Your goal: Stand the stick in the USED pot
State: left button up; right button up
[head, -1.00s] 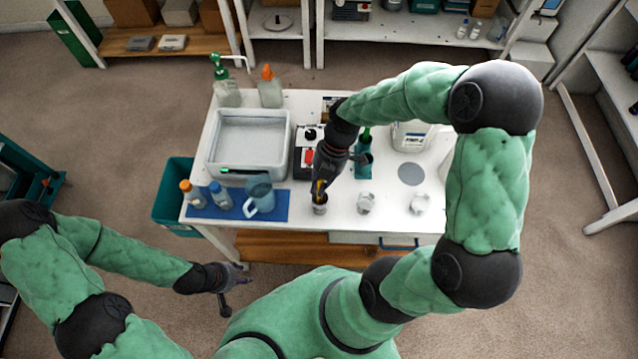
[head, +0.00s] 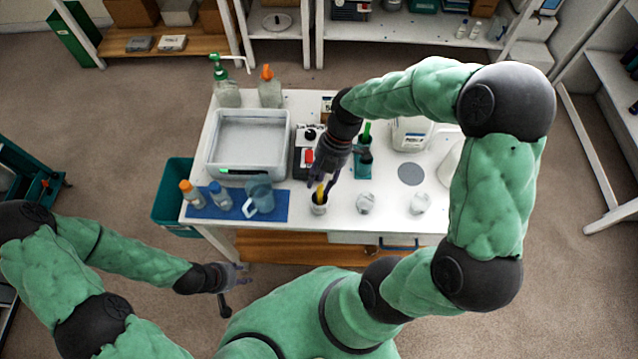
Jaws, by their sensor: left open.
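A yellow stick (head: 320,191) stands slightly tilted in a small pot (head: 319,209) at the front edge of the white table. Any USED label on the pot is too small to read. My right gripper (head: 322,181) is just above the pot, around the stick's upper end. Its fingers look spread, apart from the stick, though the view is small. My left gripper (head: 236,277) is open and empty, low in front of the table, far from the pot.
Two pale cups (head: 366,204) and (head: 420,204) stand right of the pot. A blue mat (head: 280,206) with bottles and a jug (head: 259,195) lies left. Behind are a grey tray (head: 212,160), a red-buttoned device (head: 299,165) and a teal holder (head: 364,172).

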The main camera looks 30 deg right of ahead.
jog(key=v, duration=0.9)
jog(key=shift+r, duration=0.25)
jog(key=shift+s, duration=0.1)
dwell(0.5)
